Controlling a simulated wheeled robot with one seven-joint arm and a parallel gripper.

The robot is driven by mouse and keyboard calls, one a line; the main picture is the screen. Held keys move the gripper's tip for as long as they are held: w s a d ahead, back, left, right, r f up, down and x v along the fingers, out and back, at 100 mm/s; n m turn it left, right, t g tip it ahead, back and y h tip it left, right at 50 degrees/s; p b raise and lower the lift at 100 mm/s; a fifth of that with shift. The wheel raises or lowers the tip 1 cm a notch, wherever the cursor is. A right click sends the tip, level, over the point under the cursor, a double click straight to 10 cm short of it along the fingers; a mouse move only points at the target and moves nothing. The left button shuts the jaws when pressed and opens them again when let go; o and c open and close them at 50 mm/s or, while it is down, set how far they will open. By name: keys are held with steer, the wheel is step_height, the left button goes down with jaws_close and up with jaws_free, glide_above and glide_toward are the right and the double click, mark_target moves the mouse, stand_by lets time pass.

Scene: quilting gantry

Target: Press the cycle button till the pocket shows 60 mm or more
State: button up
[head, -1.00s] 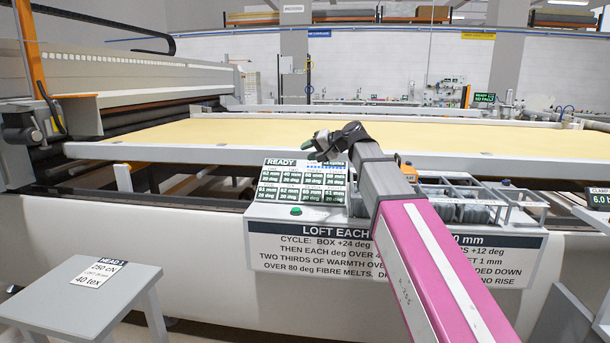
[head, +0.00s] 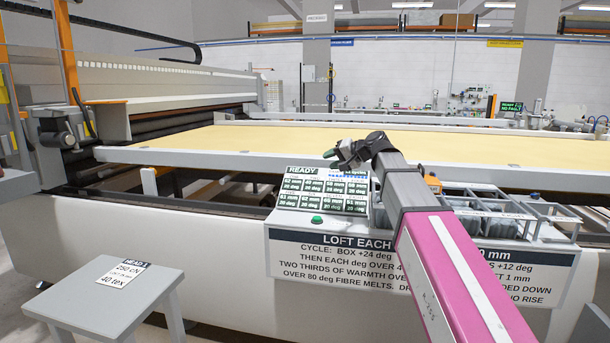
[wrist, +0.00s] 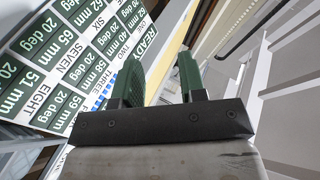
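The grey control box carries a display panel (head: 325,190) headed READY, with several pocket readouts in mm and deg. In the wrist view the panel (wrist: 72,62) shows a 40 mm readout by TWO, and others such as 62 mm and 65 mm, all at 20 deg. A green round button (head: 317,219) sits on the box below the panel; it does not show clearly in the wrist view. My gripper (head: 345,152) is above the panel's upper right part, apart from the button. In the wrist view its two green fingers (wrist: 160,65) are apart with nothing between them.
A sign (head: 300,262) with cycle rules is on the box's front. An open rack of pockets (head: 495,215) stands to the right, partly behind my arm. The yellow quilt bed (head: 260,138) and its white rail lie behind. A grey stool (head: 75,300) stands front left.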

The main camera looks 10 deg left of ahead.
stand_by(0.3)
jaws_close()
stand_by(1.6)
